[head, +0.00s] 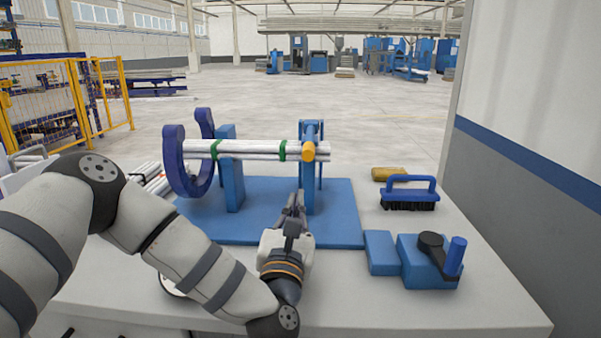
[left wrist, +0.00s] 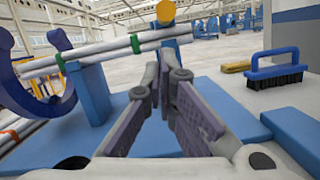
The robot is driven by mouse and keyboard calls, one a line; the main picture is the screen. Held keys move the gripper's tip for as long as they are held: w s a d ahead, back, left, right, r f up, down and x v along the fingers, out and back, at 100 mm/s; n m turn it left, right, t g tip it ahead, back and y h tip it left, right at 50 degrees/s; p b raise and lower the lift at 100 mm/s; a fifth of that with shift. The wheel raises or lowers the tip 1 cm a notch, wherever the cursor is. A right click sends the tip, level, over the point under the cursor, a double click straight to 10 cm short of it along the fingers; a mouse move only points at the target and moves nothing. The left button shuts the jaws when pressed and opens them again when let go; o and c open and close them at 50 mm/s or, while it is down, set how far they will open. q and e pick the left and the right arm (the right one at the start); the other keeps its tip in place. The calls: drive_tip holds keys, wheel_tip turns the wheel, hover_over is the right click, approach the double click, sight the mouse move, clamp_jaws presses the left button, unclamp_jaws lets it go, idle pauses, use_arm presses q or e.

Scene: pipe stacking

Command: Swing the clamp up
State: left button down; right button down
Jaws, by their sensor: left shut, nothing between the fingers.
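A bundle of white pipes (head: 255,150) with green bands lies level across two blue uprights on a blue base plate (head: 340,215). At the bundle's right end is a blue clamp frame (head: 312,127) with an orange-yellow round end (head: 308,151). This end also shows in the left wrist view (left wrist: 166,12), above the fingertips. I cannot tell the clamp's exact angle. My left gripper (head: 297,196) is shut and empty, in front of and below the clamp, its fingers pointing up and away. It also shows in the left wrist view (left wrist: 166,62). My right gripper is not in view.
Dark blue C-shaped hoops (head: 175,160) stand at the plate's left, with more white pipes (head: 150,176) beyond. A blue-handled brush (head: 409,194), a yellow-brown block (head: 388,174) and a blue block with a black lever (head: 427,262) occupy the table's right. A wall borders that side.

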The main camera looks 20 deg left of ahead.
use_arm(q)
drive_tip(key=x, duration=1)
drive_tip(key=shift+w, duration=0.1)
